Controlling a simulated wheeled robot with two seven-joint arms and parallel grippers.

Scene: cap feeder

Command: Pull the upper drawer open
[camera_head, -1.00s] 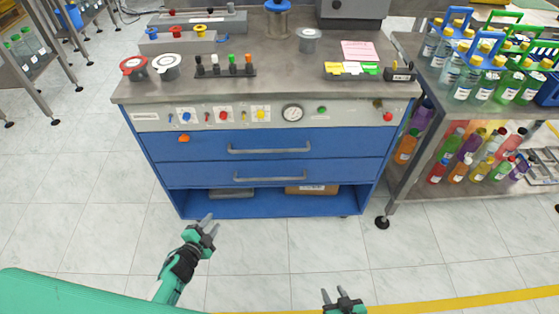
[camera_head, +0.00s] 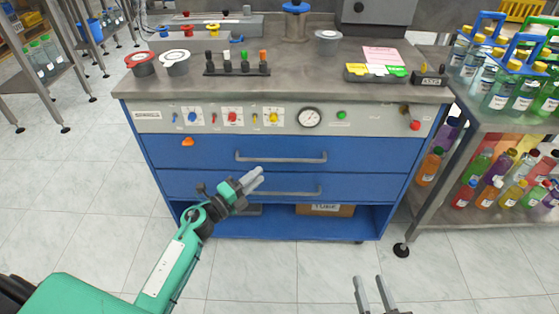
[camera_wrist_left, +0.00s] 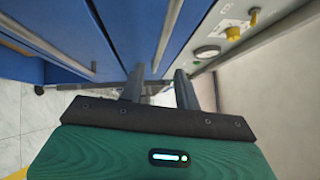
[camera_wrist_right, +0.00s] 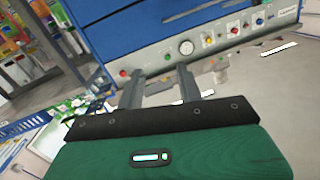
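The upper drawer (camera_head: 210,150) is a blue front that looks shut, with a grey bar handle (camera_head: 281,158). In the left wrist view this handle (camera_wrist_left: 166,35) runs as a bar in line with the gap between my fingers. My left gripper (camera_head: 257,180) is just below and left of the handle's middle in the head view, in front of the drawers. Its fingers (camera_wrist_left: 160,82) are apart; I cannot tell whether the bar lies between them. My right gripper (camera_head: 372,285) is open and empty, low in front of the cabinet; its spread fingers also show in the right wrist view (camera_wrist_right: 160,85).
The lower drawer (camera_head: 360,186) has its own handle (camera_head: 300,193), partly behind my left gripper. The control panel (camera_head: 375,122) with knobs and a gauge (camera_head: 309,117) is above. A bottle rack table (camera_head: 450,215) stands at the right. The floor in front is clear.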

